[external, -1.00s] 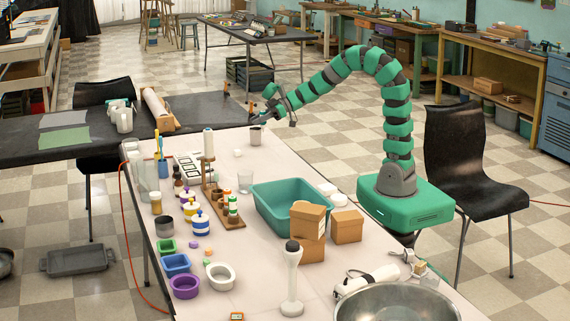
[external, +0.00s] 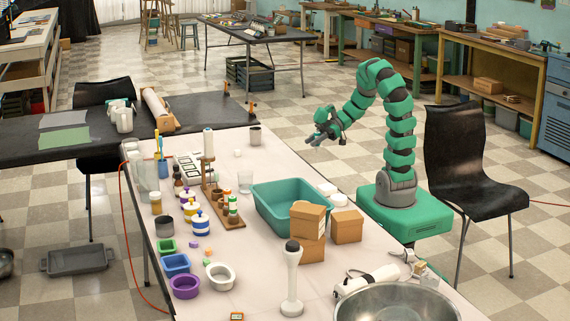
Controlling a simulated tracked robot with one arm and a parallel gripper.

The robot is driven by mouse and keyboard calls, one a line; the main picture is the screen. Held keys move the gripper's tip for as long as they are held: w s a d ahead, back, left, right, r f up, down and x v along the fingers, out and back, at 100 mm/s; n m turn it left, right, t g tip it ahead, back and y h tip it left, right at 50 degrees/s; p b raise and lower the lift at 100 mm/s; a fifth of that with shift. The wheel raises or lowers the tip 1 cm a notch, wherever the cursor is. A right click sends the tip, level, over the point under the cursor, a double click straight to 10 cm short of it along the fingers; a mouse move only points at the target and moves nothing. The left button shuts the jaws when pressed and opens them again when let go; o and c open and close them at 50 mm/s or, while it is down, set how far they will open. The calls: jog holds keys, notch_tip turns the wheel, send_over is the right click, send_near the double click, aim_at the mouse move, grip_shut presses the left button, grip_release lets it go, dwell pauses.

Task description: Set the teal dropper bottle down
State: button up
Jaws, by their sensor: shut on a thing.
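My gripper (external: 313,141) is in the air just off the right edge of the white table, beyond the teal tub. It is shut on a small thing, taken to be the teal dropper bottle. The bottle is too small and too close in colour to my green arm to make out clearly. I cannot tell its tilt. The white table (external: 285,158) has a bare strip at its far end, to the left of my gripper.
The teal tub (external: 262,213), cardboard boxes (external: 346,227) and a bottle rack (external: 229,205) fill the middle. Bowls, jars and a white stand (external: 291,280) crowd the near part.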

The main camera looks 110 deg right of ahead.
jog(key=w+d+p, duration=0.3)
jog(key=w+d+f+p, duration=0.1)
jog(key=w+d+p, duration=0.2)
jog(key=w, duration=0.1)
jog(key=w+d+p, duration=0.4)
jog(key=shift+w+f, duration=0.15)
jog(key=shift+f, duration=0.15)
jog(key=shift+w+d+f, duration=0.15)
notch_tip(320, 180, down, 3)
jog(key=shift+f+b, duration=0.15)
jog(key=shift+b, duration=0.55)
